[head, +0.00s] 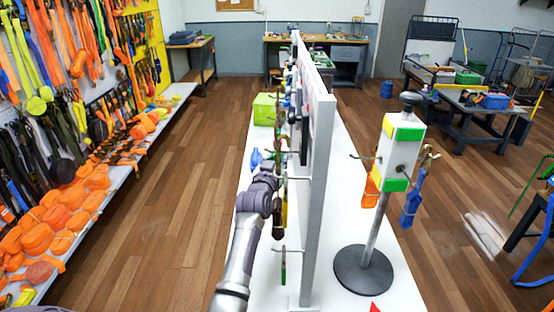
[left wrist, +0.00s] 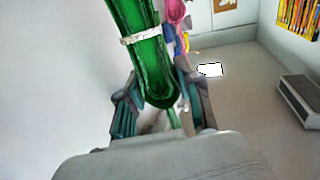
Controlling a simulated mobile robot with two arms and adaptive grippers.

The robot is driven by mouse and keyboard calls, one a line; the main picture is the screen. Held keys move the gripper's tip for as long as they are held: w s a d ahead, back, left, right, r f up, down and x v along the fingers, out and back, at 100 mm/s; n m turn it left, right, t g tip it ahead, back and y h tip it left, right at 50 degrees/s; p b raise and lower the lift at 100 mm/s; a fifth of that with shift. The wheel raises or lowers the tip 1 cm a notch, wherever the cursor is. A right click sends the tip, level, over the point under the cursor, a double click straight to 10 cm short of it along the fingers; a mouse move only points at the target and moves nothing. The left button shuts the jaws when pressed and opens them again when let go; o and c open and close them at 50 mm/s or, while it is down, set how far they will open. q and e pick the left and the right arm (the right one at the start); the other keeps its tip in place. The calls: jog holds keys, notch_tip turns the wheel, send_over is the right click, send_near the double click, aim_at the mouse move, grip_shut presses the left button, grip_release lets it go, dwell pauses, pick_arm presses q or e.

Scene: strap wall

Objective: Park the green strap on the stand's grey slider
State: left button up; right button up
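A green strap (left wrist: 150,60) with a pale band hangs in the left wrist view, its lower loop between the two fingers of my left gripper (left wrist: 160,98). The fingers stand apart on either side of it, and I see no clear pinch. In the head view my left gripper (head: 266,178) is at the left face of the white panel, and I cannot tell the strap it surrounds. The stand (head: 403,150) is right of the panel, with a white head, green and yellow patches and a black knob. I cannot single out its grey slider. My right gripper is not in view.
The upright white panel (head: 319,190) stands on a white table (head: 342,220) between my left gripper and the stand. An orange strap (head: 371,188) and a blue strap (head: 412,200) hang at the stand. A small green piece (head: 283,266) hangs low on the panel.

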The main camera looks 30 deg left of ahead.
pick_arm(q)
jog(key=o, duration=0.5)
jog(key=shift+c, duration=0.2)
notch_tip(320, 180, up, 10)
jog(key=shift+f, duration=0.1)
